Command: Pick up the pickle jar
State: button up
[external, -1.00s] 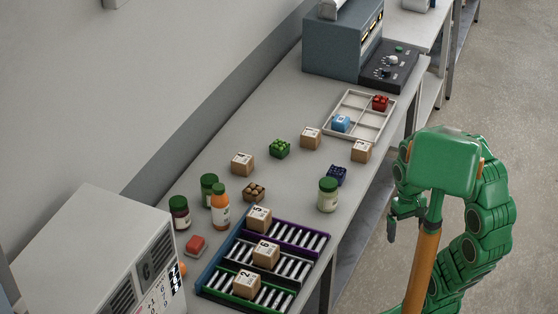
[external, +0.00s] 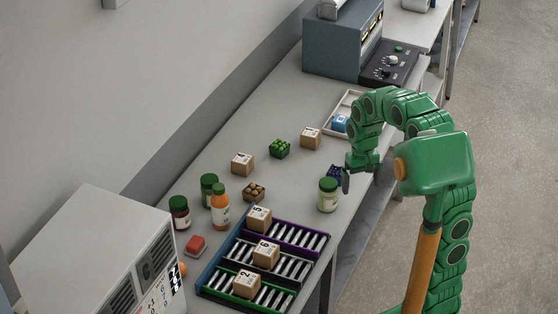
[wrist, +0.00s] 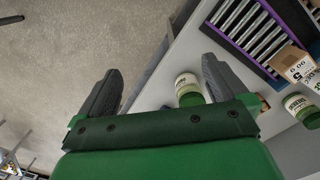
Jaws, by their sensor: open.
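A jar with a green lid and pale label (external: 328,195) stands upright near the table's front edge. It also shows in the wrist view (wrist: 188,88), close to the right finger. Another green-lidded jar (external: 208,188) stands at the back left, beside a dark jar with a green lid (external: 180,212). The labels are too small to tell which one holds pickles. My gripper (external: 359,180) is open and empty, just right of the front jar. In the wrist view its two dark fingers (wrist: 162,66) are spread wide, with nothing held between them.
An orange bottle (external: 220,210) stands by the back jars. A roller rack (external: 318,246) with several numbered boxes lies left of the front jar. A white divided tray (external: 348,104) is partly hidden by my arm.

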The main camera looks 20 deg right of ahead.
send_near(328, 183)
jog(key=shift+t, duration=0.3)
notch_tip(328, 183, down, 5)
jog(key=shift+f, duration=0.2)
jog(key=shift+s+d+f, duration=0.1)
jog(key=shift+f, duration=3.75)
jog(key=c, duration=1.5)
